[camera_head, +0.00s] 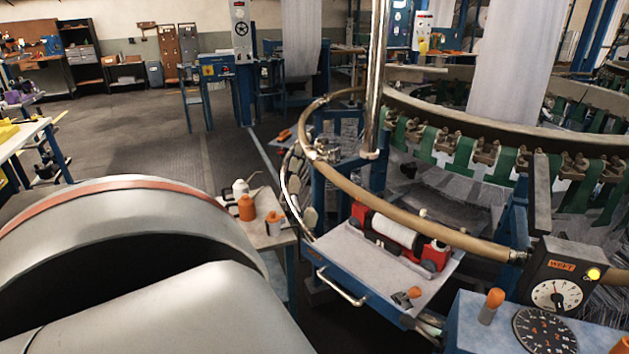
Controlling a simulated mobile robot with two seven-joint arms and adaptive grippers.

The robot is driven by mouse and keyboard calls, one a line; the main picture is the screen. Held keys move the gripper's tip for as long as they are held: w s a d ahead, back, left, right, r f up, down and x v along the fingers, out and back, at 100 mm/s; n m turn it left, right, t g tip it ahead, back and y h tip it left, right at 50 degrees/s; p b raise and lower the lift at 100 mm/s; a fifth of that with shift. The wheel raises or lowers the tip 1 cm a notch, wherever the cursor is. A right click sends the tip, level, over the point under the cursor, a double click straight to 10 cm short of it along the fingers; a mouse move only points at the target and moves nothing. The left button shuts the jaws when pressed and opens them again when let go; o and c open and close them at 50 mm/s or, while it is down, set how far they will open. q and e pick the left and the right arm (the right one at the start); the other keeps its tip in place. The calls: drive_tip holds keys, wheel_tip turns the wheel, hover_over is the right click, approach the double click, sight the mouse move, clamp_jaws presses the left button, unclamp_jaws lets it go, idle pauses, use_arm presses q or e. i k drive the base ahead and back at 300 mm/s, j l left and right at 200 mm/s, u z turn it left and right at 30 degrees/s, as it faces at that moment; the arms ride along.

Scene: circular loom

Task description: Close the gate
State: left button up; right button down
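The loom's front section is a blue panel with a pale flat top (360,266) and a metal bar handle (342,288) on its front, right of centre. I take this to be the gate, but cannot tell for sure, and its hinge and latch do not show clearly. A red shuttle with a white bobbin (396,231) lies on its top. An orange-handled latch or tool (407,297) sits near its front right corner. A curved tan rail (420,225) passes above it. Neither gripper shows; a large grey arm link of mine fills the lower left.
A small table (270,238) with orange and white bottles stands left of the panel. A blue control box (475,335) with dials is at the lower right. The loom's ring with green straps (455,155) is behind. Open floor (150,150) lies to the left.

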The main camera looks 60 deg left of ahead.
sight(372, 273)
drive_tip(key=j+u, duration=0.75)
drive_tip(key=i+j, duration=0.1)
drive_tip(key=j, duration=0.65)
drive_tip(key=i+u, duration=0.05)
